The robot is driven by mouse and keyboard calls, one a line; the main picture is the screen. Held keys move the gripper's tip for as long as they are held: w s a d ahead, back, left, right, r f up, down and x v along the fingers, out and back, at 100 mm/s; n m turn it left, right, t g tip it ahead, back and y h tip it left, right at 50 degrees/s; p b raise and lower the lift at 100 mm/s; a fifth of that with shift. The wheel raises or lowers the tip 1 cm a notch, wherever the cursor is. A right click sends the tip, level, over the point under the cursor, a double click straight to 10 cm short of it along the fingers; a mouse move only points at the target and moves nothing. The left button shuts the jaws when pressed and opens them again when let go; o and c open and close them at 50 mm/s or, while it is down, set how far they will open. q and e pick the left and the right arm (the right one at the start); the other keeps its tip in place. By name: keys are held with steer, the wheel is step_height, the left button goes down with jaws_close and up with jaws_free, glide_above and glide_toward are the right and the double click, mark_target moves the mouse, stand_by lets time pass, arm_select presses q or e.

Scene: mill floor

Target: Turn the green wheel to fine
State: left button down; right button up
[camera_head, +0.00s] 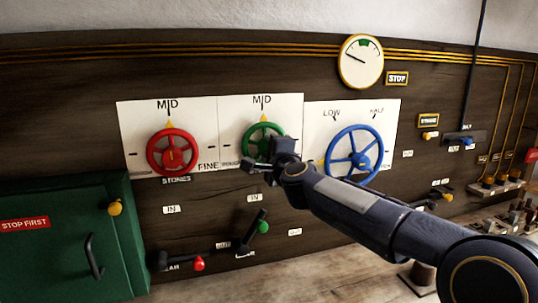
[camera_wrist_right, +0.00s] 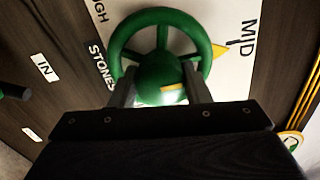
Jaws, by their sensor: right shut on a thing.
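The green wheel (camera_head: 258,129) is on the middle white plate of the dark wall panel. A yellow pointer above it points at the word MID (camera_head: 262,101). My right gripper (camera_head: 268,160) is at the wheel's lower part and covers some of it. In the right wrist view, the gripper's two fingers (camera_wrist_right: 160,84) are shut on a rounded green part of the green wheel (camera_wrist_right: 153,17). The yellow pointer (camera_wrist_right: 219,50) shows beside MID there too. The word FINE (camera_head: 208,166) stands left of the green wheel. My left gripper is not in view.
A red wheel (camera_head: 153,140) is at left and a blue wheel (camera_head: 341,136) at right, close beside my arm. Levers with a green knob (camera_head: 263,227) and a red knob (camera_head: 198,264) stick out below. A green cabinet (camera_head: 60,260) stands at lower left.

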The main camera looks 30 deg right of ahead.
steer(key=m+b, duration=0.1)
steer(key=m, duration=0.3)
steer(key=shift+f+m, duration=0.1)
steer(key=shift+m, duration=0.3)
steer(key=m+b, duration=0.1)
steer(key=m, duration=0.3)
steer(key=shift+m, duration=0.3)
steer(key=m+b, duration=0.1)
steer(key=m, duration=0.3)
steer(key=shift+m, duration=0.3)
steer(key=shift+m+h+b, duration=0.3)
steer(key=shift+m+b, duration=0.45)
steer(key=shift+m, duration=1.45)
steer(key=o, duration=1)
